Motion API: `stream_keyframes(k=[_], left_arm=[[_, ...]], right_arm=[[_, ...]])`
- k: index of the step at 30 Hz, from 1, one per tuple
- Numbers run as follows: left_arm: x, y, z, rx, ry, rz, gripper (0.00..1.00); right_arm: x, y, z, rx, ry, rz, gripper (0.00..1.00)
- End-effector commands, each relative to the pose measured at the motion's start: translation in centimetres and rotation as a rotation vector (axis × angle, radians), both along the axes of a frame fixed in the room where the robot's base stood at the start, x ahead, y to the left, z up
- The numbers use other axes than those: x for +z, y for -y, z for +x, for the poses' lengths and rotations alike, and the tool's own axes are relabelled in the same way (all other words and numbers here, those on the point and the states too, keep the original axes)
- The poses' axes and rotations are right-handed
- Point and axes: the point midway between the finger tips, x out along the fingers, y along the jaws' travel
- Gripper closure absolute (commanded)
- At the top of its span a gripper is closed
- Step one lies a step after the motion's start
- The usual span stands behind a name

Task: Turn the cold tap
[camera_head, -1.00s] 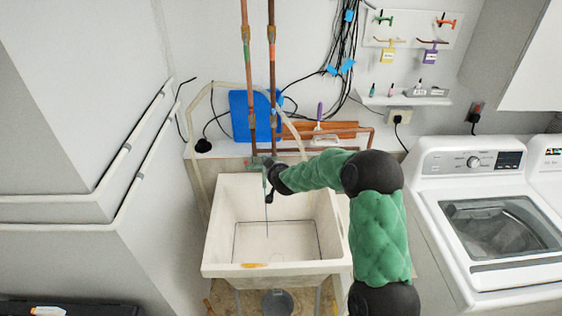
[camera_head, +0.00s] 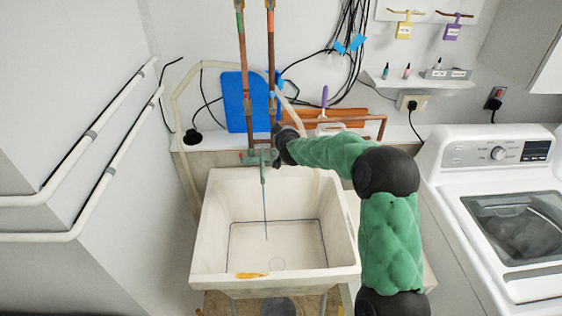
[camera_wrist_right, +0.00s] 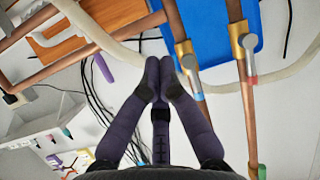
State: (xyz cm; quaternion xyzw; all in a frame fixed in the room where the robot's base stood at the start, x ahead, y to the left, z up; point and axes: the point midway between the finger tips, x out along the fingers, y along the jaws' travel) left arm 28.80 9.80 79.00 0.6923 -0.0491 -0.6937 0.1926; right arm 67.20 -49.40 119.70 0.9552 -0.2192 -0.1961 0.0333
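The copper pipes above the sink carry valves with small levers. In the right wrist view, one lever has a blue end (camera_wrist_right: 197,92) and the other a red end (camera_wrist_right: 251,70). The grey-green faucet (camera_head: 261,157) sits at the sink's back rim, with a thin line hanging from it into the basin. My right gripper (camera_head: 283,134) is beside the pipes, just above and right of the faucet; its fingers are partly hidden. In the wrist view its dark fingers (camera_wrist_right: 165,72) are together with nothing visible between, left of the blue-ended lever. My left gripper is not in view.
The white sink (camera_head: 205,250) is below, with a yellow-orange item (camera_head: 251,275) on its front rim. A blue board (camera_head: 237,103) leans behind the pipes. An orange board and copper pipe (camera_head: 350,120) lie to the right. A washing machine (camera_head: 465,152) stands at right.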

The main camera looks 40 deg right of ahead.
Motion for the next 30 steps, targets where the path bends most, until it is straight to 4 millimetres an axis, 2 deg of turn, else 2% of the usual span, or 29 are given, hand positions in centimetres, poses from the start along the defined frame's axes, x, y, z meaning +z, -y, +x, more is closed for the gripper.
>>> stream_keyframes(k=[1, 3, 9, 12, 16, 22, 30], left_arm=[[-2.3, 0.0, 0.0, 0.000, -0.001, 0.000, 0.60], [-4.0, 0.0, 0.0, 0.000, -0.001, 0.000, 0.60], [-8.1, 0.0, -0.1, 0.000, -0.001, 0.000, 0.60], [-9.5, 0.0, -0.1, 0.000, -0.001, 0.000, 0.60], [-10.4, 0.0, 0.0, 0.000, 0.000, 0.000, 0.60], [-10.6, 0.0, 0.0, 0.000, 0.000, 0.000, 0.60], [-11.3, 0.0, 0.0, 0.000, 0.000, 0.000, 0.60]], right_arm=[[-2.3, 0.0, 0.0, 0.000, 0.000, 0.000, 1.00], [-3.9, 0.0, 0.0, 0.000, 0.000, 0.000, 1.00], [-8.1, 0.0, 0.0, 0.000, 0.000, 0.000, 1.00], [-9.5, 0.0, 0.0, 0.000, 0.000, 0.000, 1.00], [-10.4, 0.0, 0.0, 0.000, 0.001, 0.000, 1.00], [-10.7, 0.2, 0.5, 0.000, 0.000, 0.000, 1.00], [-12.0, 1.7, 3.3, 0.000, -0.001, 0.000, 1.00]])
